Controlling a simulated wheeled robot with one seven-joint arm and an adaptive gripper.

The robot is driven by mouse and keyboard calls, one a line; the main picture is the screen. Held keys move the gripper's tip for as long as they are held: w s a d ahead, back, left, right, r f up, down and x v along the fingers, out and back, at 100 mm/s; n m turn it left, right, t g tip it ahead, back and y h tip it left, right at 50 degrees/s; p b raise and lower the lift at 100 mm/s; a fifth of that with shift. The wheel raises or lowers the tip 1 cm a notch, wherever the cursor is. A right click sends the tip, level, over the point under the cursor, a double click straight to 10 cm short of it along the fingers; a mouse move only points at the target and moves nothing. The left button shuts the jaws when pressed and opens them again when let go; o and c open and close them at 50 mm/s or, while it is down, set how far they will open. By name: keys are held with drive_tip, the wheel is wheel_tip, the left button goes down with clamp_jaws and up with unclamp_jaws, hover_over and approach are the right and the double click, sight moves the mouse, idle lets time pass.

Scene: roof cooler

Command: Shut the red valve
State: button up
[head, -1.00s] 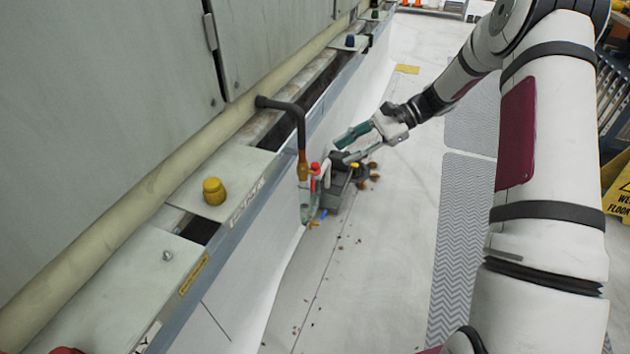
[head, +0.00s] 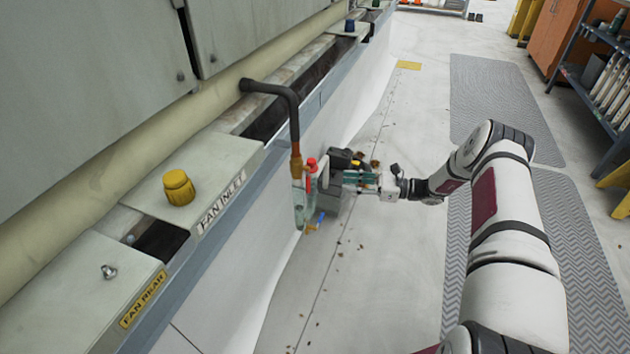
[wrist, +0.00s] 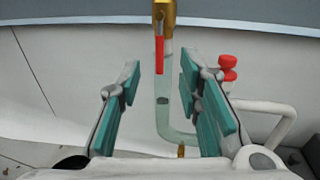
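A red lever (wrist: 159,53) hangs straight down in front of a brass fitting (wrist: 164,14), in line with the clear bent tube (wrist: 163,92) below it. In the head view the brass fitting (head: 296,166) sits at the lower end of a dark pipe, with the clear tube (head: 299,205) under it; the lever is hard to make out there. My gripper (wrist: 160,75) is open, its two green-padded fingers apart with the lever and tube showing between them. In the head view my gripper (head: 350,181) is level, just right of the tube. Contact cannot be told.
A red knob (wrist: 228,68) stands right of the fingers, beside a pale curved handle (wrist: 285,108). A dark grey box (head: 341,159) stands behind my gripper. A yellow cap (head: 179,187) sits on the ledge at left.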

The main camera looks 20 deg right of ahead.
sight(307, 181)
drive_tip(key=b+x, duration=0.2)
drive_tip(key=x, duration=0.9)
drive_tip(key=shift+b, duration=0.35)
clamp_jaws()
